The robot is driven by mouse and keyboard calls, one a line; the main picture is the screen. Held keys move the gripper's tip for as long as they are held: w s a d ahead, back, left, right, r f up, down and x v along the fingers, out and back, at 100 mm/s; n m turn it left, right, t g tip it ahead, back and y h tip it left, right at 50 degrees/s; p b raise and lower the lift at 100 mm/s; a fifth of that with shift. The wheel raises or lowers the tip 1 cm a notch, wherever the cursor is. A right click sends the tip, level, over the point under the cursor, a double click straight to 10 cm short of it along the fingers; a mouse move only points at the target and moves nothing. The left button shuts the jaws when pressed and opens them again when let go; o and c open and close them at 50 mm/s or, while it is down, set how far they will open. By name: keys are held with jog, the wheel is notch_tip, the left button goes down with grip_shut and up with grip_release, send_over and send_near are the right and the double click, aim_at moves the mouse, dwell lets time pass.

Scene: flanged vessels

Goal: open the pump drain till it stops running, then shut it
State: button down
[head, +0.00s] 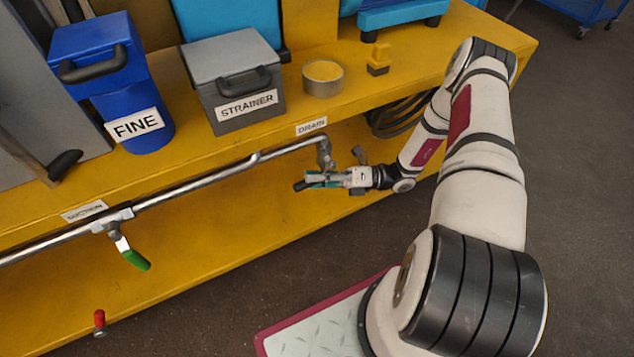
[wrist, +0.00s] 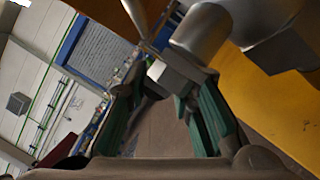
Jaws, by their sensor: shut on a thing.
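The pump drain (head: 324,153) is a grey metal fitting at the right end of the silver pipe, below the DRAIN label (head: 311,126). My gripper (head: 316,180) is at the drain, just under the pipe end, shut on the drain handle (head: 300,186), whose dark end seems to show left of the fingers. In the wrist view, the green fingers of my gripper (wrist: 163,112) stand on both sides of a grey metal part of the drain (wrist: 172,82). The fingers hide much of the handle, so its exact angle is unclear. No running liquid can be made out.
The silver pipe (head: 190,188) runs along the yellow bench's front, with a green-handled valve (head: 133,258) by the SUCTION label. A red-handled part (head: 99,322) is lower left. Above stand the blue FINE vessel (head: 135,115), grey STRAINER box (head: 240,90) and a round tin (head: 322,80).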

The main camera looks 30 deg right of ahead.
jog(key=shift+s+d+r+y, duration=0.2)
jog(key=shift+s+d+y, duration=0.05)
jog(key=shift+y, duration=0.05)
dwell(0.4)
jog(key=c, duration=1.5)
grip_release()
jog(key=shift+r, duration=0.1)
jog(key=shift+o, duration=0.2)
jog(key=v, duration=1.2)
